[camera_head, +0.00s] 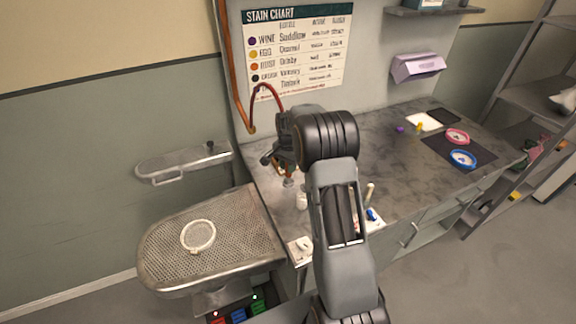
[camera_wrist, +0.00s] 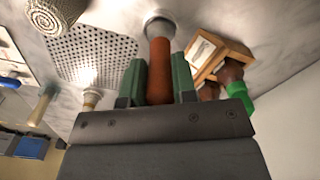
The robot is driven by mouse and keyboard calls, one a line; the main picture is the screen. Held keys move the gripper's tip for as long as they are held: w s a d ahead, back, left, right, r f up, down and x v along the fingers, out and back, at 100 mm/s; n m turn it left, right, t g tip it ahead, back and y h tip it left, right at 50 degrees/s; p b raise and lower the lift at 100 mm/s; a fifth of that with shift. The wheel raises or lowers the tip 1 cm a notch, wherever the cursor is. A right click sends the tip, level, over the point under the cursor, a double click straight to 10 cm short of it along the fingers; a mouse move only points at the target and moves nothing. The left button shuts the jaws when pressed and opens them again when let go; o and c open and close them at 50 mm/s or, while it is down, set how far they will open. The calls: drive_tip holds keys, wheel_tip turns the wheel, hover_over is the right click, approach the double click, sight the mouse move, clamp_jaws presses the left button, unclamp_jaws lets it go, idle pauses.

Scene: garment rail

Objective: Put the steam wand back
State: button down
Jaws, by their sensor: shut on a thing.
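My gripper (camera_head: 283,163) is over the left end of the worktop in the head view, partly hidden behind my own arm. In the wrist view its green jaw pads (camera_wrist: 159,78) are shut on the orange-brown handle of the steam wand (camera_wrist: 160,62). In the head view a small grey end (camera_head: 289,183) shows below my gripper, probably the wand's tip. A red hose (camera_head: 267,87) arches from the wall pipe to my gripper. I cannot make out a holder for the wand.
The grey worktop (camera_head: 390,160) holds a dark mat with pink and blue rings. A perforated board (camera_head: 235,258) with a pale hoop (camera_head: 198,235) is at lower left. A narrow metal arm (camera_head: 180,162) stands behind it. A white bottle (camera_head: 301,201) is near my gripper.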

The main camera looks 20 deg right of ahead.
drive_tip(key=c, duration=0.5)
unclamp_jaws()
drive_tip(key=shift+r, duration=0.15)
idle(0.4)
drive_tip(key=shift+r+p, duration=2.4)
drive_tip(key=shift+r, duration=1.25)
